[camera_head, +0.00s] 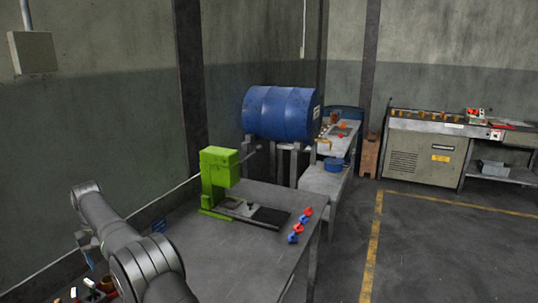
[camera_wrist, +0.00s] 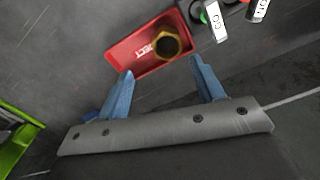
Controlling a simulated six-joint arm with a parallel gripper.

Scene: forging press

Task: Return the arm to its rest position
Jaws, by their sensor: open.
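My gripper (camera_wrist: 163,92) is open in the wrist view, its two blue fingers spread with nothing between them. Past the fingertips is a red tray (camera_wrist: 122,58) with partly hidden white lettering. A dark, yellowish hex-shaped piece (camera_wrist: 168,45) lies in its right part. In the head view my grey arm reaches across the lower left, and its end is over the near left side, left of the table. The gripper's fingers there are small and hard to make out.
A green press (camera_head: 219,178) stands on the grey table (camera_head: 262,262), with red and blue pieces (camera_head: 298,228) along the table's right side. Open floor lies right.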

